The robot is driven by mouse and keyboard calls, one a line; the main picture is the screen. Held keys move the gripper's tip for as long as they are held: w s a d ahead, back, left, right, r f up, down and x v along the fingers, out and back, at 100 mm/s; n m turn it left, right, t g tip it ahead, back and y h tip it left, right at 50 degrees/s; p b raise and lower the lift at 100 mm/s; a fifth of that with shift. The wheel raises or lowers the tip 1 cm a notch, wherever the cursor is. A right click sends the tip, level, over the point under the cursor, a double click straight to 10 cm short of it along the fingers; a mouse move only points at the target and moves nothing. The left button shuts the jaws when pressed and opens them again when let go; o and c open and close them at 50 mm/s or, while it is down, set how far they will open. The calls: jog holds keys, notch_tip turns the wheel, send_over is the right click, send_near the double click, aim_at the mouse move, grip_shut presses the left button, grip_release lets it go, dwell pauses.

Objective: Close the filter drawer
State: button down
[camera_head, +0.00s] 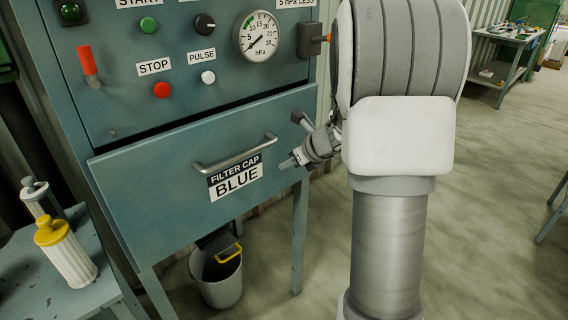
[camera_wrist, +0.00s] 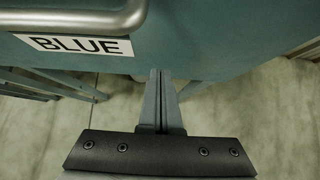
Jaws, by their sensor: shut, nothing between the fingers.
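The filter drawer (camera_head: 140,200) is the wide blue-green front below the control panel. A dark gap shows along its top edge and the front stands out from the cabinet, so it looks partly open; how far I cannot tell. Its metal bar handle (camera_head: 236,157) sits above a label reading "FILTER CAP BLUE" (camera_head: 236,177). My gripper (camera_head: 290,163) is at the right part of the drawer front, right of the handle. In the wrist view the fingers (camera_wrist: 160,76) are together and empty, close to the drawer front (camera_wrist: 215,40); contact cannot be told. The handle (camera_wrist: 80,22) is at upper left there.
The control panel (camera_head: 120,95) with buttons and a gauge (camera_head: 257,36) is above. A grey bucket (camera_head: 217,282) stands below the drawer. A side table (camera_head: 55,295) holds a yellow-capped filter (camera_head: 66,252) at left. Open floor lies to the right.

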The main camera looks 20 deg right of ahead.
jog(key=p+v, duration=0.3)
jog(key=v, duration=0.7)
jog(key=shift+s+d, duration=0.15)
jog(key=shift+s, duration=0.35)
